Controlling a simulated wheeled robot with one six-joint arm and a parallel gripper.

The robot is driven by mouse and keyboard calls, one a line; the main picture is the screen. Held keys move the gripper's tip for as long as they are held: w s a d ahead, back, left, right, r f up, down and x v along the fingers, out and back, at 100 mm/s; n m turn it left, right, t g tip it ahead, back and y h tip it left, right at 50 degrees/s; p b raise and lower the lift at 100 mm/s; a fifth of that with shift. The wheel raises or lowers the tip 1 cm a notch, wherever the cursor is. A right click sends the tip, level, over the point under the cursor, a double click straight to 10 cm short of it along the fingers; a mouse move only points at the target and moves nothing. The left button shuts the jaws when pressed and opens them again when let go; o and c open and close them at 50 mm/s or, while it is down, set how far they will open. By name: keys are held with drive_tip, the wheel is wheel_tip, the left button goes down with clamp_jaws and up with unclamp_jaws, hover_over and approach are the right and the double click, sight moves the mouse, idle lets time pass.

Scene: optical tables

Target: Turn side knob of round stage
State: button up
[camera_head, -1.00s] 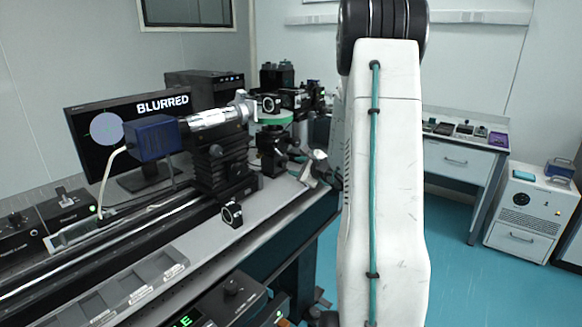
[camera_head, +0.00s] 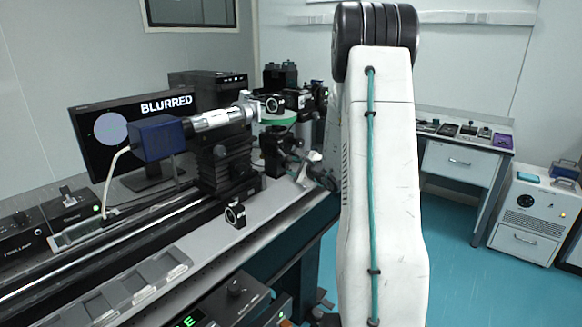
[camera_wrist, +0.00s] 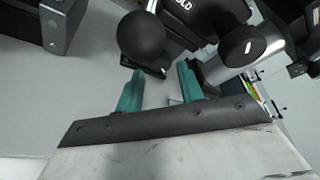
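The round stage (camera_head: 278,117) has a green ring and stands on a dark mount at the back of the optical table in the head view. Dark knobs (camera_head: 294,142) show below the ring, close to my gripper (camera_head: 306,168). In the wrist view my gripper (camera_wrist: 160,84) has two teal fingers set apart, with nothing between them. A black ball-shaped knob (camera_wrist: 141,37) lies just beyond the left fingertip. A black round knob (camera_wrist: 241,46) with a white mark lies to the right, apart from the fingers. I cannot tell which is the side knob.
The monitor (camera_head: 100,165) reads "BLURRED". A blue camera box (camera_head: 157,138) with a silver tube stands before it. A small black mount (camera_head: 235,214) stands near the table's front edge. A dark box (camera_wrist: 62,22) lies left in the wrist view. Open floor lies to the right.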

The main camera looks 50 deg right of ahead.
drive_tip(key=shift+x, duration=1.7)
drive_tip(key=c, duration=0.7)
drive_tip(key=shift+m+y, duration=0.3)
drive_tip(key=shift+m, duration=0.1)
drive_tip(key=o, duration=0.7)
drive_tip(key=shift+v, duration=4)
